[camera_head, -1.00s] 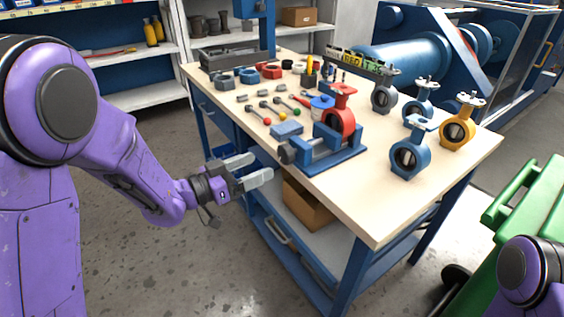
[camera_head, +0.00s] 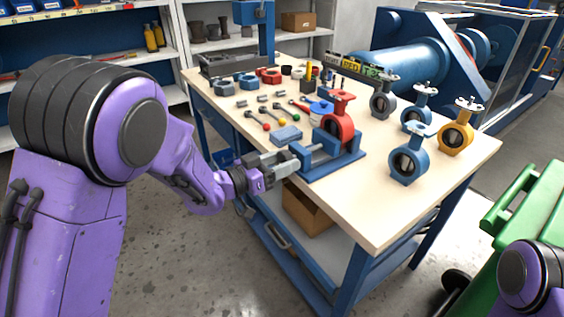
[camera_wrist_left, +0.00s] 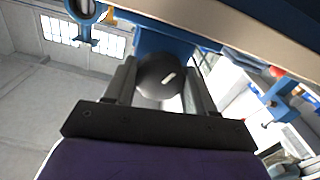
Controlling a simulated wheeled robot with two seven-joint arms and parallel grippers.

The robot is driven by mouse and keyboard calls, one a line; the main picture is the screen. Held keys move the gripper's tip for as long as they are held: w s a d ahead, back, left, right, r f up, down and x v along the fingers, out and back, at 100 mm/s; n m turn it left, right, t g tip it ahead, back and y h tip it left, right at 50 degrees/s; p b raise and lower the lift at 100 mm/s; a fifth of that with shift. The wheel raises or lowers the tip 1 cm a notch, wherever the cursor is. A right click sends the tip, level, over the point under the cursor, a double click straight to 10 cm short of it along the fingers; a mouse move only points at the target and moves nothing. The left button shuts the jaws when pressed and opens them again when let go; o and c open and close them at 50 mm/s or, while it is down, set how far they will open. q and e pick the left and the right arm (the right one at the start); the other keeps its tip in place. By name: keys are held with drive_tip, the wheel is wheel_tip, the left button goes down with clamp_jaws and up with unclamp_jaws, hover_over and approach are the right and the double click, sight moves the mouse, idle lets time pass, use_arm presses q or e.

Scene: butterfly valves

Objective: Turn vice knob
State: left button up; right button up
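The blue vice (camera_head: 330,158) stands at the table's near-left edge, with a red valve (camera_head: 339,122) at its jaws. The vice's round dark knob (camera_wrist_left: 160,76) shows in the left wrist view. My left gripper (camera_head: 287,161) is at the knob end of the vice and hides the knob in the head view. In the wrist view my left gripper (camera_wrist_left: 162,82) has one finger on each side of the knob. The fingers look open, with little room beside the knob; contact is unclear. My right gripper is out of view; only part of my right arm shows.
The wooden tabletop (camera_head: 345,205) carries blue valves (camera_head: 408,155), a yellow valve (camera_head: 456,128) and small tools. A blue block (camera_head: 286,135) lies close behind my left gripper. A green bin (camera_head: 525,215) stands at the right. The tabletop's front corner is clear.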

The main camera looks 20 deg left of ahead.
use_arm(q)
drive_tip(key=shift+f+m+b, duration=0.15)
drive_tip(key=shift+m+b, duration=0.2)
drive_tip(key=shift+m, duration=0.45)
drive_tip(key=o, duration=1)
drive_tip(key=shift+o, duration=0.2)
drive_tip(key=v, duration=1)
drive_tip(key=shift+s+a, duration=0.2)
drive_tip(key=shift+s, duration=0.1)
